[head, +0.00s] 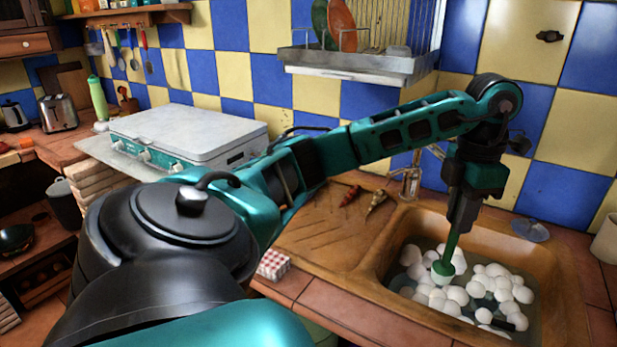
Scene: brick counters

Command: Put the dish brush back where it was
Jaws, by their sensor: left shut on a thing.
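The dish brush (451,247) is green with a pale green head, and it hangs head-down from my left gripper (461,222). The gripper is shut on its upper handle. The brush head is at the white foam in the sink (572,300); I cannot tell whether it touches the water. The sink is a brown basin holding greyish water and many white bubbles. My right gripper is not in view.
A tap (411,180) stands behind the sink, and a small bluish disc (531,230) lies on its back right rim. A wall dish rack (345,62) hangs above. The wooden drainboard (325,235) left of the sink is mostly clear. A white-topped stove (190,130) stands further left.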

